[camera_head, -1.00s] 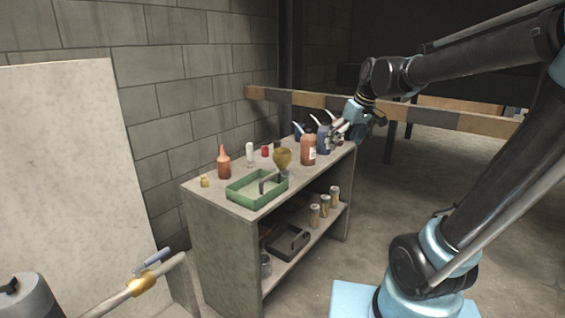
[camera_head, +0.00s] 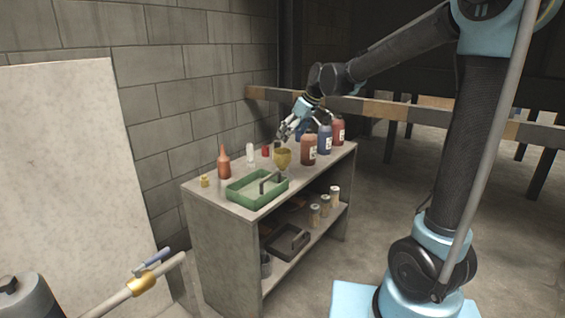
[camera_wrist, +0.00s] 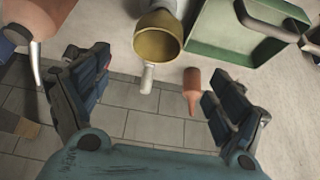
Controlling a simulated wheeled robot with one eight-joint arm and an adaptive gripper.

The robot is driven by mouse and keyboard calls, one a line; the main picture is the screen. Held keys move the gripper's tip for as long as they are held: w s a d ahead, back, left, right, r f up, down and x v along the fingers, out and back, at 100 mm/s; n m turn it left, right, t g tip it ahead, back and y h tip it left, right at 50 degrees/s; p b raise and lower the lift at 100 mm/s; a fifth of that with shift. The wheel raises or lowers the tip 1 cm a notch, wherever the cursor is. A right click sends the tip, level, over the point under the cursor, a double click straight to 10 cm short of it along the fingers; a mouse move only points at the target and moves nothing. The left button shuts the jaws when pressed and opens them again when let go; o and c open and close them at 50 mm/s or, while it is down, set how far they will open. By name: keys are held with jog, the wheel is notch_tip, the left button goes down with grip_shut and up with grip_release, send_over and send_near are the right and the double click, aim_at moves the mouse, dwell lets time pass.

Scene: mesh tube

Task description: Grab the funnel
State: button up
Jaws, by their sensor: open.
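The funnel (camera_head: 283,158) is a yellow-brown cone standing on the shelf top, just behind the green tray. In the wrist view the funnel (camera_wrist: 158,42) shows its wide open mouth near the top centre, with a grey part above it. My gripper (camera_head: 281,140) is just above and behind the funnel in the head view. In the wrist view my gripper (camera_wrist: 150,80) has its two fingers spread wide, and the funnel lies between and beyond them. Nothing is held. Whether the fingers touch the funnel is not clear, but a gap shows on both sides.
The green tray (camera_head: 237,203) stands in front of the funnel. An orange-red bottle (camera_head: 224,164) and a white bottle (camera_head: 250,153) are to the left. Large brown (camera_head: 308,150), blue (camera_head: 324,142) and red (camera_head: 338,131) bottles stand close on the right. A wall is behind.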

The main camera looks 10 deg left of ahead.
aim_at(283, 151)
jog(key=x, duration=0.5)
jog(key=shift+w+a+f, duration=0.1)
jog(key=shift+a+f, duration=0.05)
jog(key=shift+f, duration=0.25)
jog(key=shift+w+d+x, duration=0.15)
jog(key=shift+x, duration=1.15)
jog(key=shift+w+d+x, duration=0.1)
jog(key=shift+d+x, duration=0.05)
jog(key=shift+x, duration=1.15)
jog(key=shift+c, duration=0.3)
jog(key=c, duration=1.1)
